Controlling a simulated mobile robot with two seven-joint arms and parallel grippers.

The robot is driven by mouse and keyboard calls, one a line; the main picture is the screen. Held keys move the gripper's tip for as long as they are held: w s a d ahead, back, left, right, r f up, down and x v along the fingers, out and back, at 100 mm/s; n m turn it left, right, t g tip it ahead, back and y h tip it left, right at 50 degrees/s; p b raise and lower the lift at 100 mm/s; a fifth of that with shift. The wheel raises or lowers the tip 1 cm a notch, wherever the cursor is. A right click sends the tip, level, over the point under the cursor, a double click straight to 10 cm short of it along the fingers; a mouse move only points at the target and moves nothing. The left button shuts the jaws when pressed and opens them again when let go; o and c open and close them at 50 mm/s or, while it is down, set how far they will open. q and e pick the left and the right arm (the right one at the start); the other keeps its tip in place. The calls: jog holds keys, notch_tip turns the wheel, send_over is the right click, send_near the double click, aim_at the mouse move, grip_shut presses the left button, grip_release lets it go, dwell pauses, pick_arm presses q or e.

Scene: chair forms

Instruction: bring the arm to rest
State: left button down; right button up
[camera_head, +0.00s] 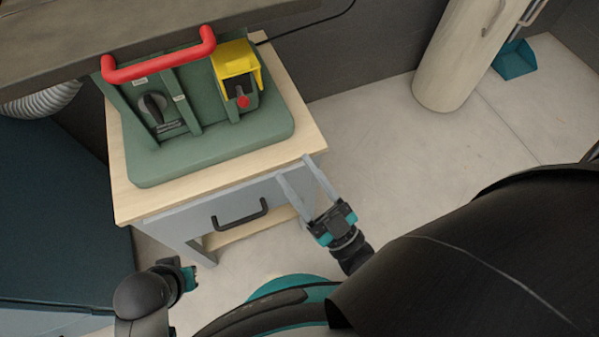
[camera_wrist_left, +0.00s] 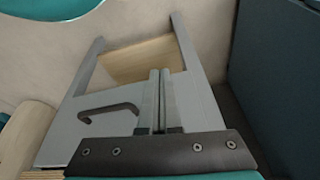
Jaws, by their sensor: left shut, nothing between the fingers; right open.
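My right gripper (camera_head: 295,168) is open, with two long grey fingers spread beside the right front corner of a small table (camera_head: 135,208). Nothing is between them. My left arm comes in at the lower left of the head view, and its fingers are hard to make out there. In the left wrist view my left gripper (camera_wrist_left: 158,76) is shut and empty, its fingers side by side in front of the table's grey front. The drawer handle (camera_head: 240,214) is black and also shows in the left wrist view (camera_wrist_left: 107,108), to the left of the fingers and apart from them.
A green control box (camera_head: 220,152) with a red bar (camera_head: 160,62) and a yellow cover (camera_head: 234,60) stands on the table. A beige cylinder (camera_head: 465,55) and a teal dustpan (camera_head: 514,60) are at the back right. The floor right of the table is clear.

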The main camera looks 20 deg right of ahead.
dwell(0.4)
